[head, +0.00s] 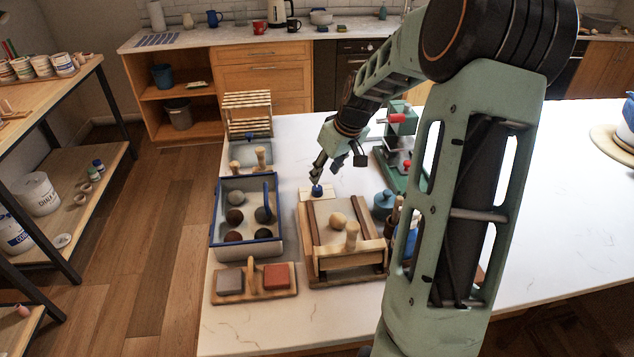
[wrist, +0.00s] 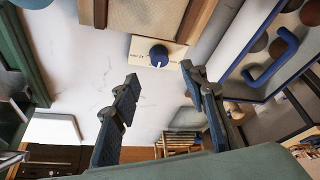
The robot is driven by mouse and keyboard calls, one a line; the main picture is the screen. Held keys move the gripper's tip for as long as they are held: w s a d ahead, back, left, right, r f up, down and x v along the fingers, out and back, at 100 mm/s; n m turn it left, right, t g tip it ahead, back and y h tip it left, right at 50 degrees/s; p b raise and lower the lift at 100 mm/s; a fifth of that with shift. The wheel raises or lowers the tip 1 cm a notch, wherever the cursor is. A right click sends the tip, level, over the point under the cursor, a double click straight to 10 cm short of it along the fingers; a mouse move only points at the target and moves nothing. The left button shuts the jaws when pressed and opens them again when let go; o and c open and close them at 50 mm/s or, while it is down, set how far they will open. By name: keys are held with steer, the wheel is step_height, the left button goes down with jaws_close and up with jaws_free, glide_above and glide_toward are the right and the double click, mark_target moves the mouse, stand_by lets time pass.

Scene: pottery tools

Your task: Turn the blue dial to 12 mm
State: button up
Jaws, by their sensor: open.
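The blue dial (head: 317,190) stands on a pale plate (head: 306,193) at the far end of a wooden frame (head: 312,240). In the wrist view the dial (wrist: 158,56) is a round dark-blue knob with a light pointer line, and the plate (wrist: 140,47) has small marks too fine to read. My gripper (head: 317,176) is just above the dial in the head view. In the wrist view its two fingers (wrist: 160,74) are spread, with the dial ahead of the gap between them. I see no clear contact with the dial.
A blue-rimmed tray (head: 215,215) with several balls and a blue handle stands left of the frame. A wooden holder (head: 255,295) with two blocks is in front. A green device (head: 385,160) with a red handle stands right, behind my arm. The counter behind the dial is partly clear.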

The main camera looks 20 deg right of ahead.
mark_target(317, 187)
steer(key=x, duration=0.7)
steer(key=shift+w+f+p, duration=0.25)
steer(key=shift+f+p, duration=0.05)
steer(key=shift+p, duration=0.05)
steer(key=shift+c, duration=0.5)
jaws_close()
